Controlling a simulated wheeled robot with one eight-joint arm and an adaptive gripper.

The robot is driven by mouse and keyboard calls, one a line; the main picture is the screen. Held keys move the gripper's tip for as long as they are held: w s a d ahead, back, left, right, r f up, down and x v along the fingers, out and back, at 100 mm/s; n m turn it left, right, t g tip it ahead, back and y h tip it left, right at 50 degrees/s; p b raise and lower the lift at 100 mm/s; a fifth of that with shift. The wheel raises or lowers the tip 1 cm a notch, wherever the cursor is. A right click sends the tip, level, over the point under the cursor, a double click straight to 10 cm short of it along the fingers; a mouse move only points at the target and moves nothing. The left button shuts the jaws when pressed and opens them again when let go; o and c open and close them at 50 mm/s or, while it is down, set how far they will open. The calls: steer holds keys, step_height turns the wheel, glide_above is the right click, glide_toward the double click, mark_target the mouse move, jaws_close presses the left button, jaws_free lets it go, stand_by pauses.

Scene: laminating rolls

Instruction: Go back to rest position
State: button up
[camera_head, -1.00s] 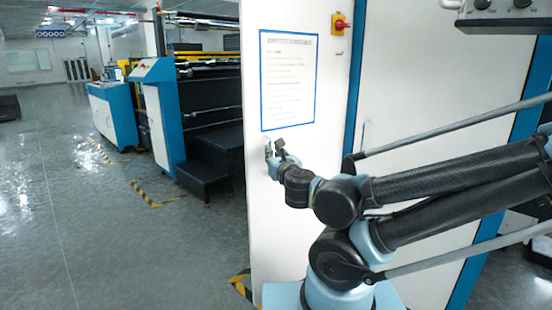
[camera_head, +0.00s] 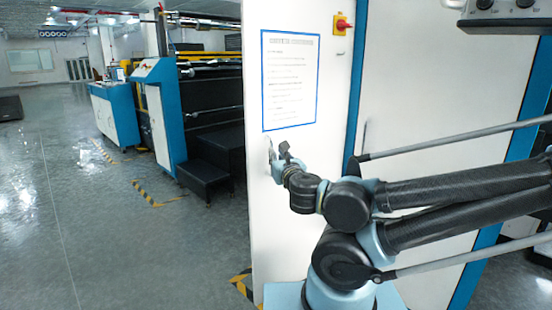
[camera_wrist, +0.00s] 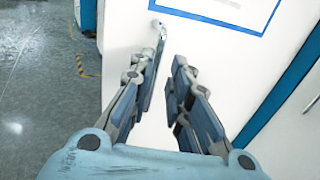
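My gripper (camera_head: 280,155) is in front of the white machine panel (camera_head: 268,215), just below the blue-framed notice (camera_head: 289,80). In the wrist view my gripper (camera_wrist: 168,62) shows its two fingers apart, with nothing between them but the white panel behind. A small metal handle-like piece (camera_wrist: 157,30) shows on the panel near the left fingertip; I cannot tell whether the finger touches it. My arm is folded, reaching in from the right of the head view.
A red and yellow switch (camera_head: 342,24) is on the panel at the top. Blue and white machines with rolls (camera_head: 205,100) and a black step (camera_head: 203,180) stand to the left. The grey floor (camera_head: 80,220) is open at the far left, with yellow-black tape marks.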

steer(key=d+f+m+g+h, duration=0.75)
steer(key=d+f+m, duration=0.35)
steer(key=d+m, duration=0.65)
steer(key=s+a+f+m+g+y, duration=0.1)
steer(key=s+f+m+g+y, duration=0.1)
steer(key=m, duration=0.8)
steer(key=s+a+f+m+g+y, duration=0.1)
steer(key=s+a+f+m+g, duration=0.1)
steer(key=s+f+m+g, duration=0.3)
steer(key=s+m+g, duration=0.1)
steer(key=s+m, duration=0.3)
steer(key=m, duration=0.1)
steer(key=shift+s+m+y, duration=0.2)
steer(key=shift+m+y, duration=0.15)
steer(key=shift+w, duration=0.1)
steer(key=shift+w+f, duration=0.2)
steer(key=shift+w, duration=0.1)
steer(key=shift+d, duration=0.1)
